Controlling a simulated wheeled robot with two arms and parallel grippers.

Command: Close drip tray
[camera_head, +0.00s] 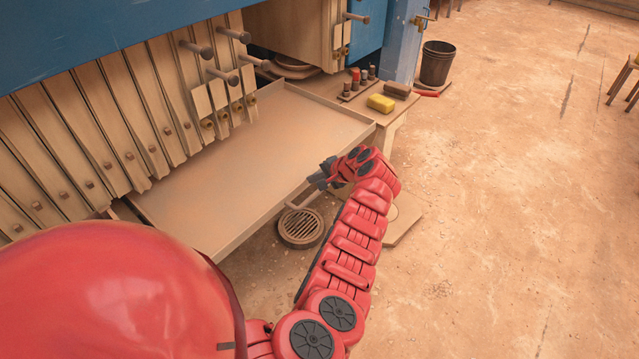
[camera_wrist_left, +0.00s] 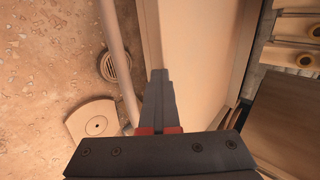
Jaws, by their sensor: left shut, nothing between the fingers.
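The drip tray (camera_head: 250,150) is a wide, shallow beige tray that sticks out from under the filter plates, so it stands open. Its near lip runs from lower left to upper right, and its wall also shows in the left wrist view (camera_wrist_left: 190,60). My left gripper (camera_head: 318,181) is at the outer side of that lip, towards its right part. In the left wrist view its fingers (camera_wrist_left: 158,85) are shut together and empty, close beside the tray's front. I cannot tell whether they touch it. A round bar (camera_wrist_left: 118,50) runs along the outside of the tray. My right gripper is not in view.
A round floor drain (camera_head: 300,228) lies below the tray's front. A side table with a yellow sponge (camera_head: 381,103) and small bottles stands at the tray's far right end. A dark bucket (camera_head: 437,62) stands further back.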

